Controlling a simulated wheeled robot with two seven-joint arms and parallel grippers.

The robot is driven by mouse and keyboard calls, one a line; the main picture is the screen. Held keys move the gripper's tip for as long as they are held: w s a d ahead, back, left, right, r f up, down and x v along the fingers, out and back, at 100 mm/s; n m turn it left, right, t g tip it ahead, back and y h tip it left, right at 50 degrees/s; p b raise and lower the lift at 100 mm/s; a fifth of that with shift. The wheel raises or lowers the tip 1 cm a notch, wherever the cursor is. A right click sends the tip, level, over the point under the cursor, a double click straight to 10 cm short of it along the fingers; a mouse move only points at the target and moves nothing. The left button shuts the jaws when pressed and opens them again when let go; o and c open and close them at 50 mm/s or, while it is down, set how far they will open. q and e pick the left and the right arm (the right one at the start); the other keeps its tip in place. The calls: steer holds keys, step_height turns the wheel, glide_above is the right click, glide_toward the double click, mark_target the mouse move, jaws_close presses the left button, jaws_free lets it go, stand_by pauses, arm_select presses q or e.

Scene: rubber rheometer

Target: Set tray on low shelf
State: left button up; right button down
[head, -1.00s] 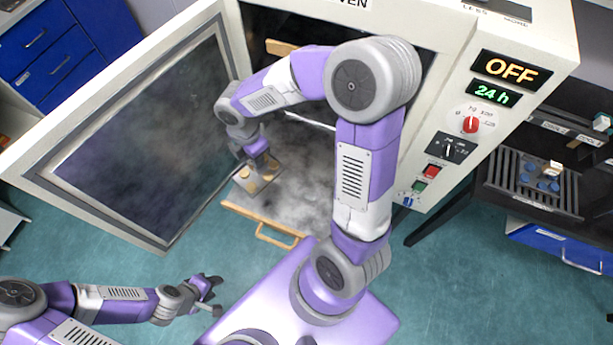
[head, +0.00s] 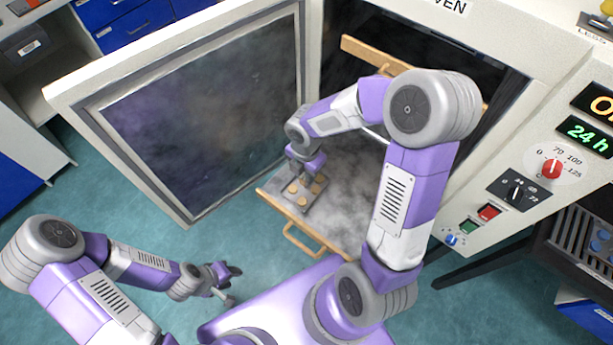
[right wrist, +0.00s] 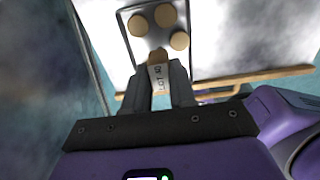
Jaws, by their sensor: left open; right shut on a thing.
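The tray (head: 314,206) is a small grey metal plate with several tan discs on it. In the right wrist view the tray (right wrist: 150,52) shows close up, with a labelled tab. My right gripper (right wrist: 162,84) is shut on this tab; in the head view the gripper (head: 305,165) is at the tray's back edge. The low shelf (head: 350,215) is a pale, smudged plate with a wooden front rail, drawn out of the oven. The tray is over its front left part; I cannot tell whether they touch. My left gripper (head: 228,282) is open and empty, low at left.
The oven door (head: 200,110) stands open at left, close to the tray and my right arm. A higher shelf's wooden rail (head: 362,50) lies further back in the oven. The control panel (head: 515,190) is at right. Teal floor (head: 130,195) is free below the door.

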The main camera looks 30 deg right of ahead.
arm_select(q)
steer(key=shift+f, duration=0.3)
arm_select(e)
steer(key=shift+f, duration=0.55)
steer(key=shift+f, duration=0.15)
arm_select(q)
steer(key=shift+f, duration=0.1)
arm_select(e)
steer(key=c, duration=0.9)
jaws_free()
arm_select(q)
step_height(320, 180, up, 5)
steer(key=p, duration=0.5)
arm_select(e)
step_height(320, 180, up, 12)
steer(key=shift+r, duration=0.2)
